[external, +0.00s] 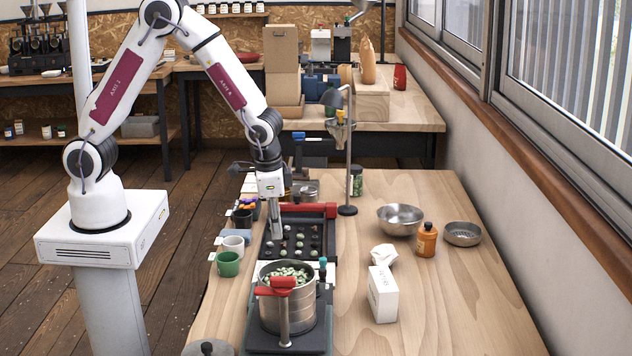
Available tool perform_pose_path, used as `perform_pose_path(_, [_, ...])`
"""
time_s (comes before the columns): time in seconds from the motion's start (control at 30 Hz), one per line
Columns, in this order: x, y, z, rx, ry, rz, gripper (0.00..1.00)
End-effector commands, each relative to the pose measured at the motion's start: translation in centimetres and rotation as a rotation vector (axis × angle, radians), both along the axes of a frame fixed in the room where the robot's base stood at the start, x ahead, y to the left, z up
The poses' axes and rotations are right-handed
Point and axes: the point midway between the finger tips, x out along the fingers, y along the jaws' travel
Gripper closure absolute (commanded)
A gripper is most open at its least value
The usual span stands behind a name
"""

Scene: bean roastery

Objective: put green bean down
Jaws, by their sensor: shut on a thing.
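My gripper (278,236) points down over the left part of a black tray (324,254) with rows of small beans on it. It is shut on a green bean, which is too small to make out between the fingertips. I cannot tell whether the fingertips touch the tray. Many pale green beans (287,274) fill a metal pot (286,312) just in front of the tray.
A red-handled tool (283,286) stands before the pot. A green cup (228,264) and a white cup (233,245) are left of the tray. A lamp (348,150) rises behind it. A white box (382,294), orange bottle (426,240) and steel bowl (400,219) stand right. The front right tabletop is clear.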

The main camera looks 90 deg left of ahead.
Motion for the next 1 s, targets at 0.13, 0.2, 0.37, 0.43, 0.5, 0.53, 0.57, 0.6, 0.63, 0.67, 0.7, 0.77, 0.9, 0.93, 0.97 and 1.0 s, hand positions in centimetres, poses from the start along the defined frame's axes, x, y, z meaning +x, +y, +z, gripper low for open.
perform_pose_path(0.13, [2.8, 1.6, -0.7, -0.002, -0.006, 0.024, 0.94])
perform_pose_path(0.2, [4.0, 2.2, -0.9, -0.004, -0.008, 0.027, 0.94])
perform_pose_path(0.37, [6.7, 3.7, -1.2, -0.007, -0.013, 0.024, 0.94])
perform_pose_path(0.43, [7.8, 4.4, -1.3, -0.008, -0.016, 0.02, 0.94])
perform_pose_path(0.5, [8.9, 4.9, -1.4, -0.009, -0.018, 0.011, 0.94])
perform_pose_path(0.53, [9.4, 5.2, -1.4, -0.01, -0.019, 0.007, 0.94])
perform_pose_path(0.57, [9.9, 5.5, -1.4, -0.011, -0.019, 0.003, 0.94])
perform_pose_path(0.6, [10.5, 5.8, -1.5, -0.011, -0.021, -0.005, 0.94])
perform_pose_path(0.63, [11.0, 6.1, -1.4, -0.011, -0.022, -0.009, 0.94])
perform_pose_path(0.67, [11.4, 6.3, -1.4, -0.012, -0.023, -0.015, 0.94])
perform_pose_path(0.7, [12.0, 6.6, -1.4, -0.013, -0.024, -0.022, 0.94])
perform_pose_path(0.77, [12.9, 7.0, -1.3, -0.014, -0.028, -0.038, 0.94])
perform_pose_path(0.9, [15.0, 7.9, -0.8, -0.017, -0.034, -0.082, 0.94])
perform_pose_path(0.93, [15.4, 8.0, -0.7, -0.017, -0.035, -0.093, 0.94])
perform_pose_path(0.97, [15.9, 8.1, -0.5, -0.018, -0.037, -0.107, 0.94])
perform_pose_path(1.0, [16.4, 8.2, -0.2, -0.017, -0.039, -0.124, 0.94])
